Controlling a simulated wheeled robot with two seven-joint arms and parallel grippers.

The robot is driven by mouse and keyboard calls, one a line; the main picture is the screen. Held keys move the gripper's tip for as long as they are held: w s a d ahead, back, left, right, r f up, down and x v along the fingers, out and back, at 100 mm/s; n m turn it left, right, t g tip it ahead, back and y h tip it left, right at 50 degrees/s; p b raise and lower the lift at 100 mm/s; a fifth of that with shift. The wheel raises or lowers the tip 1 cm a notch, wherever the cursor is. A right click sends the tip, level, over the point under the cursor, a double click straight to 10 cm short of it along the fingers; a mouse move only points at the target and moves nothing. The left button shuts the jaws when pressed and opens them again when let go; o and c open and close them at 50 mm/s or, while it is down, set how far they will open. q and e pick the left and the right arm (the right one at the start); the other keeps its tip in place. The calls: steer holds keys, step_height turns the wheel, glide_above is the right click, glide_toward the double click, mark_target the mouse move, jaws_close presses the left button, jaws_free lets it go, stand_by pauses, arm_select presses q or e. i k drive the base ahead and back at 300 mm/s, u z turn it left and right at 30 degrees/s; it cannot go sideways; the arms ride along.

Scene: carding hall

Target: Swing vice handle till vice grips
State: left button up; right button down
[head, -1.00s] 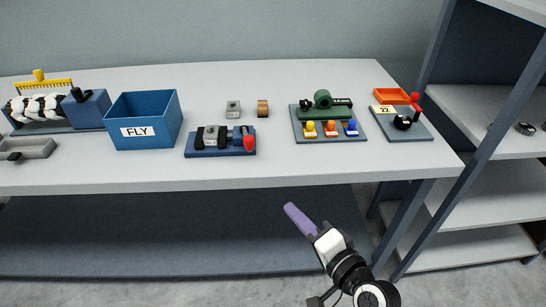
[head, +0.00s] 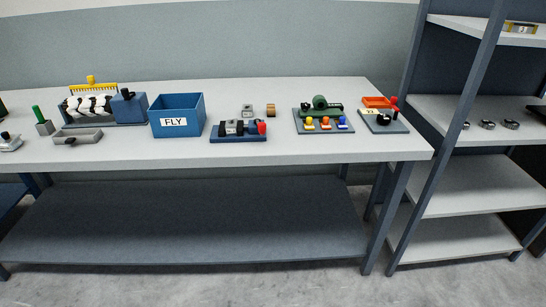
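The vice (head: 226,137) appears to be the small unit on a dark blue base near the front edge of the bench, right of the blue bin. It has grey and black blocks on top. A red handle end (head: 262,128) stands at its right side. Whether its jaws are closed on anything is too small to tell. Neither of my grippers shows in the head view, and nothing of mine touches the vice.
The bench (head: 300,152) also carries a blue bin marked FLY (head: 177,131), a board with a green machine (head: 320,103) and a dial board with a red lever (head: 393,101). A shelf rack (head: 460,180) stands at the right. Floor in front is clear.

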mark_target(262, 125)
steer(key=u, duration=3.6)
steer(key=i, duration=0.1)
steer(key=z, duration=2.8)
steer(key=i, duration=0.9)
steer(key=z, duration=0.25)
